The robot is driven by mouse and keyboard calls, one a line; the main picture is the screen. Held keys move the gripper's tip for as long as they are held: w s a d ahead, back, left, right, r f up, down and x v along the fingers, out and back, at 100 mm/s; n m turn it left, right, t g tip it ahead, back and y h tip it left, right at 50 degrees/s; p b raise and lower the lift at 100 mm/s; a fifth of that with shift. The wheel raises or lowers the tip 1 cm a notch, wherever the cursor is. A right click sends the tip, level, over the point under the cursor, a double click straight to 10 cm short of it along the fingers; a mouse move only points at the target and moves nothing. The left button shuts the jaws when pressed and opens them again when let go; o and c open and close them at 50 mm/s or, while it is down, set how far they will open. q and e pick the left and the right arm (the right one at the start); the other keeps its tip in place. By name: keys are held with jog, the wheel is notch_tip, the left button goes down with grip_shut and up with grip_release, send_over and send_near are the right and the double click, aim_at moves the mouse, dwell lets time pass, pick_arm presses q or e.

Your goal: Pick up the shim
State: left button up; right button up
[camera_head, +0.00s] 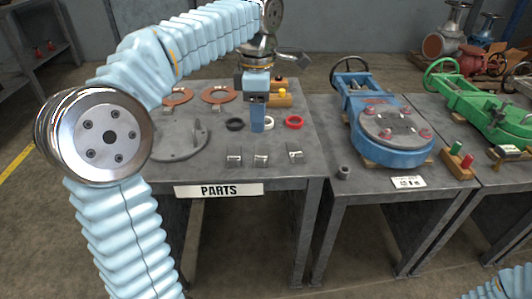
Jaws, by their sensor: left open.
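Three small bright metal pieces lie in a row along the front of the parts table (219,171): a left piece (234,156), a middle piece (261,160) and a right piece (295,154). Which thing is the shim I cannot tell for sure at this size. My left gripper (257,128) points down over the table, behind the middle piece and between a black ring (234,125) and a red ring (294,122). It is open, its fingers are seen nearly in line, and nothing shows held. My right gripper is out of view.
Copper rings (215,96) and a grey round plate (182,141) lie left of my gripper. A wooden block with coloured knobs (281,101) stands behind it. A blue valve (390,145) and a small grey cylinder (343,172) are on the table to the right.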

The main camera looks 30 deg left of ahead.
aim_at(261, 158)
pick_arm(q)
jog(key=f, duration=0.6)
jog(key=f+b, duration=0.1)
jog(key=f, duration=0.4)
jog(key=shift+w+d+f, duration=0.1)
jog(key=shift+w+f, duration=0.1)
jog(key=shift+f, duration=0.2)
grip_shut()
